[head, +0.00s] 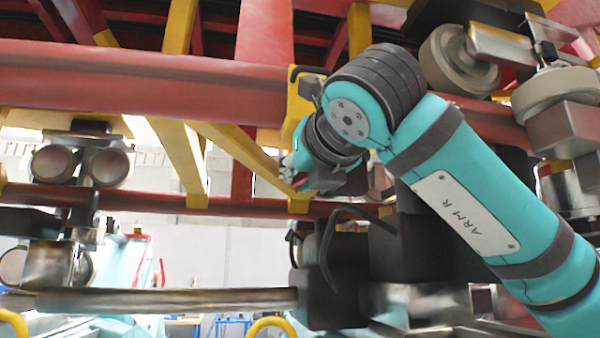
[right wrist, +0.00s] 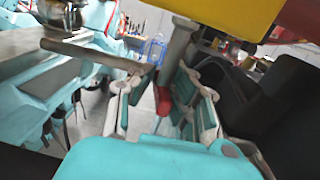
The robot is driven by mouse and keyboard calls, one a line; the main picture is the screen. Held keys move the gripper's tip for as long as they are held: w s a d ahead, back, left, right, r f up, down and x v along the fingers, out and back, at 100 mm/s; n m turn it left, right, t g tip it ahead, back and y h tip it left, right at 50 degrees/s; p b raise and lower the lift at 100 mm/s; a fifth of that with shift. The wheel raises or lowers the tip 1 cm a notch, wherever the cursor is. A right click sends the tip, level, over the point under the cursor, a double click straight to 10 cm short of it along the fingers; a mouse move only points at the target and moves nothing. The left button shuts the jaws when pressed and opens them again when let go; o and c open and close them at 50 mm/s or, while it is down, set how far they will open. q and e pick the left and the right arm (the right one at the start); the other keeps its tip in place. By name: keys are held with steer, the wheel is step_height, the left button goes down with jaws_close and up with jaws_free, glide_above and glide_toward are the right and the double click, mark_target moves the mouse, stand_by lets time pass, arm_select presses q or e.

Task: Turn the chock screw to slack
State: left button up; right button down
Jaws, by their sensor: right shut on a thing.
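The chock screw (right wrist: 176,58) shows in the right wrist view as a grey shaft below a yellow block, with a long grey cross bar (right wrist: 92,55) out to the left and a red end (right wrist: 163,100). My right gripper (right wrist: 160,80) is shut on the screw, its teal-and-grey fingers on either side of the shaft. Exactly where the pads touch is hard to see. In the head view my right gripper (head: 299,152) is mostly hidden behind my wrist, beside a yellow bracket. The screw cannot be made out there. My left gripper is not in view.
A red beam (head: 150,85) with yellow braces (head: 235,150) crosses the head view above and behind my arm. Grey wheels (head: 458,60) sit at the upper right. A dark block (head: 330,285) with a metal bar (head: 170,301) lies below. In the right wrist view the yellow block (right wrist: 225,12) hangs close above the fingers.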

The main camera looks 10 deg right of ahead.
steer(key=c, duration=1.4)
jaws_free()
steer(key=shift+d, duration=0.1)
steer(key=shift+o, duration=0.2)
steer(key=s, duration=1.2)
steer(key=shift+d, duration=0.35)
steer(key=shift+a, duration=0.1)
